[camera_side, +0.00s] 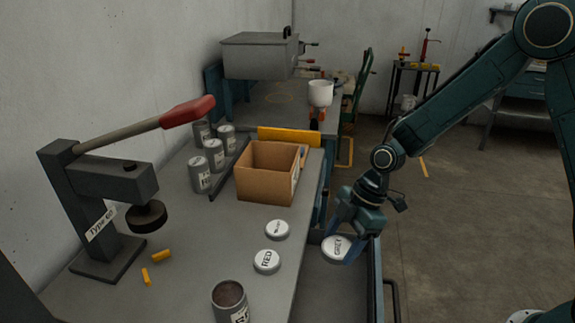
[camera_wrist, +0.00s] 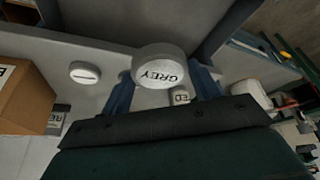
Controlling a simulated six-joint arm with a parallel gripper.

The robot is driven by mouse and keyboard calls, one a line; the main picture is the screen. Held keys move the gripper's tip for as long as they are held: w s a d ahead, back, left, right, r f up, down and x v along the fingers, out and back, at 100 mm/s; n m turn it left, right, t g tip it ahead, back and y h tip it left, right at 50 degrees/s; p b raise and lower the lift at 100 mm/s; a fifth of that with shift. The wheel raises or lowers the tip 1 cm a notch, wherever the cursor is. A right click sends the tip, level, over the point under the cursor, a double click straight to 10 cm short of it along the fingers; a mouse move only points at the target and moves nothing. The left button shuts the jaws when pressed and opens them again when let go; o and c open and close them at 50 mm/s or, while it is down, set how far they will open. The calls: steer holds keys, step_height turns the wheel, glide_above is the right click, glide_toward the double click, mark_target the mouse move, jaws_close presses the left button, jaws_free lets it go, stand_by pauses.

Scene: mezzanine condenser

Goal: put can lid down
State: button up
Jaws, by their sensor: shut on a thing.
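My gripper (camera_side: 342,250) is shut on a round white can lid marked GREY (camera_side: 334,246) and holds it just right of the bench edge, above an open drawer. In the wrist view the GREY lid (camera_wrist: 158,66) sits between the fingers, its lettering facing the camera. A lid marked RED (camera_side: 267,261) lies on the bench. Another white lid (camera_side: 277,229), its word too small to read, lies behind it. An open can (camera_side: 229,296) with a dark inside stands at the bench's front, its label partly cut off.
A lever press (camera_side: 103,212) with a red handle stands at left, near small yellow pieces (camera_side: 161,256). An open cardboard box (camera_side: 264,178) and several labelled cans (camera_side: 213,153) stand farther back. The open drawer (camera_side: 330,291) is beside the bench. Bare bench lies around the lids.

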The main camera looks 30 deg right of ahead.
steer(key=shift+s+d, duration=0.1)
steer(key=shift+d, duration=0.05)
steer(key=shift+f, duration=0.1)
glide_above(328, 306)
steer(key=d, duration=0.2)
steer(key=f, duration=1.6)
steer(key=shift+s+a, duration=0.1)
steer(key=shift+a, duration=0.15)
steer(key=shift+f, duration=0.2)
steer(key=shift+f, duration=1.75)
steer(key=shift+f, duration=0.1)
steer(key=o, duration=0.9)
steer(key=shift+o, duration=0.2)
